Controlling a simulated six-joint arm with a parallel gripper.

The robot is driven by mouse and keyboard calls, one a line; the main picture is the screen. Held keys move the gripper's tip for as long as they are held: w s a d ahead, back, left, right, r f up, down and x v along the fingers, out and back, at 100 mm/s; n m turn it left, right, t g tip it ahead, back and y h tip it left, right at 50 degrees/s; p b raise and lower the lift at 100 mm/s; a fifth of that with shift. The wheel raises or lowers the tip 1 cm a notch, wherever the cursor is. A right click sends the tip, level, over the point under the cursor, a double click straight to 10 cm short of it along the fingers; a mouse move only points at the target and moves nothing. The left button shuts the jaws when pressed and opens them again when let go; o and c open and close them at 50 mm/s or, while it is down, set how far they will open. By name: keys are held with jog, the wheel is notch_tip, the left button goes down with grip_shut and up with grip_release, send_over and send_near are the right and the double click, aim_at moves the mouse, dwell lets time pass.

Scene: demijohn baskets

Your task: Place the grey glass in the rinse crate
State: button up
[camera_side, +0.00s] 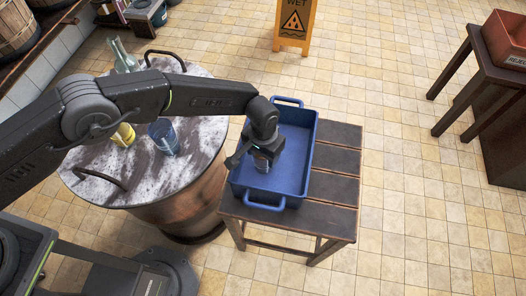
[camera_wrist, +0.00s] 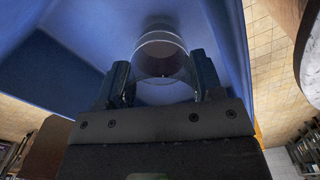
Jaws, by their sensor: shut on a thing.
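The grey glass (camera_side: 262,165) is in my gripper (camera_side: 262,153), inside the outline of the blue crate (camera_side: 305,150) in the side view. In the wrist view the clear greyish glass (camera_wrist: 161,50) stands between the two fingers of my gripper (camera_wrist: 162,78), which are shut on it. The blue crate also fills the background of the wrist view (camera_wrist: 75,40). Its walls rise around the glass. I cannot tell whether the glass touches the crate floor. My wrist hides part of the glass and crate from the side.
The crate stands on a dark slatted stool (camera_side: 335,188). To the left a marble-topped barrel (camera_side: 92,160) bears a blue glass (camera_side: 164,137), a yellow item (camera_side: 123,135) and a green bottle (camera_side: 124,57). A yellow wet-floor sign (camera_side: 294,22) stands behind. A red bin (camera_side: 508,40) is at right.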

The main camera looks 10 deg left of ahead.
jog(key=shift+f, duration=0.15)
jog(key=o, duration=1)
notch_tip(320, 180, up, 12)
